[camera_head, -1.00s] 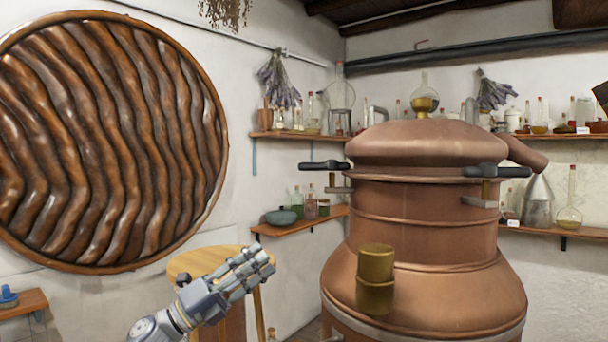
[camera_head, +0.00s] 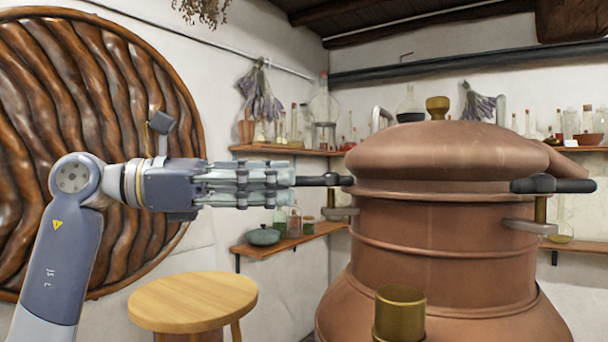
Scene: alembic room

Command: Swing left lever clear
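The left lever (camera_head: 325,180) is a dark bar on a short brass post at the left side of the copper still (camera_head: 440,230), just under its domed lid (camera_head: 445,150). It lies level and points left. My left gripper (camera_head: 285,181) is at its outer end, with the fingers stretched level toward the right. The fingers overlap the lever's tip in the picture, and the tip itself is hidden. I cannot tell if they touch or grip it. The right lever (camera_head: 555,185) points right on its own post. My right gripper is not in view.
A round wooden stool (camera_head: 192,302) stands below my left arm. A wall shelf (camera_head: 290,240) with a bowl and bottles is behind the gripper. A brass cup (camera_head: 400,310) is at the still's front. A large ribbed round panel (camera_head: 50,130) hangs at left.

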